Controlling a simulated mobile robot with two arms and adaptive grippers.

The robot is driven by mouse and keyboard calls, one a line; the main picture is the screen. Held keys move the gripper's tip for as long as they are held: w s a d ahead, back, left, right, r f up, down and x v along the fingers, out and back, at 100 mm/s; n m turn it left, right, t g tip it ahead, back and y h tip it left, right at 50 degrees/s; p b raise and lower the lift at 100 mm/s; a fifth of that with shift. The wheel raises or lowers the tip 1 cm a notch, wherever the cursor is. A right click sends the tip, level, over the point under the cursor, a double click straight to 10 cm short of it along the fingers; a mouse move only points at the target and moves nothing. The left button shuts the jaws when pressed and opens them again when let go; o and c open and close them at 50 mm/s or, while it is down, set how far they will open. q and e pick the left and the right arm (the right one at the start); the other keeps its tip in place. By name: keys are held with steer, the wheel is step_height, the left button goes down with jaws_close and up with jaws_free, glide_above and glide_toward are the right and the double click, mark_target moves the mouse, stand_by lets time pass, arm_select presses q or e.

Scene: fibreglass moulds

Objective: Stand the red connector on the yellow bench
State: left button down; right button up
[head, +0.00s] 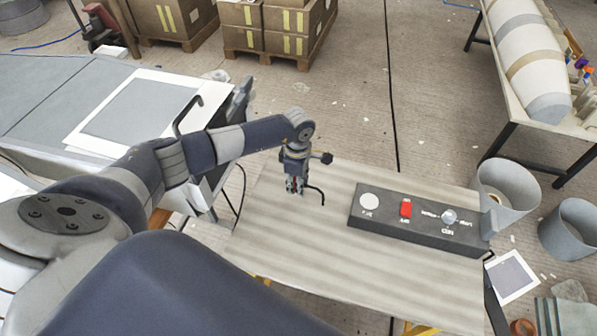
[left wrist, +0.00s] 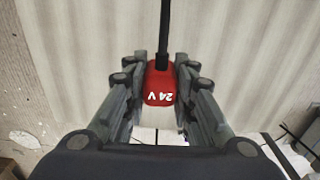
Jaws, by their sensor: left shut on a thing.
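The red connector (left wrist: 160,86), marked "24 V", sits between the two fingers of my left gripper (left wrist: 160,88) in the left wrist view. The fingers are shut on its sides, and a black cable runs from its far end. In the head view, my left gripper (head: 294,187) points down over the back left part of the bench top (head: 300,245), which has yellow legs below. Only a sliver of red shows between the fingers there. I cannot tell whether the connector touches the bench top. My right gripper is not in view.
A dark control box (head: 420,224) with a red switch (head: 405,208) and a knob lies on the bench, right of my gripper. Grey buckets (head: 507,190) stand on the floor beyond the right edge. A grey table (head: 50,90) is at left. The bench's front middle is clear.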

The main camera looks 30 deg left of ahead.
arm_select(q)
steer(key=w+a+b, duration=0.2)
steer(key=w+a+f+b, duration=0.1)
steer(key=w+a+b, duration=0.1)
steer(key=w+b, duration=0.1)
steer(key=w+a+b, duration=0.2)
steer(key=a+b, duration=0.1)
steer(key=shift+w+f, duration=0.3)
steer(key=shift+w, duration=0.05)
steer(key=shift+w+a+r+b, duration=0.1)
steer(key=shift+w+a+b, duration=0.25)
steer(key=shift+a+b, duration=0.25)
step_height(320, 180, down, 3)
steer(key=shift+d+f+b, duration=0.1)
steer(key=shift+d+b, duration=0.05)
steer(key=shift+b, duration=0.95)
steer(key=shift+f, duration=0.15)
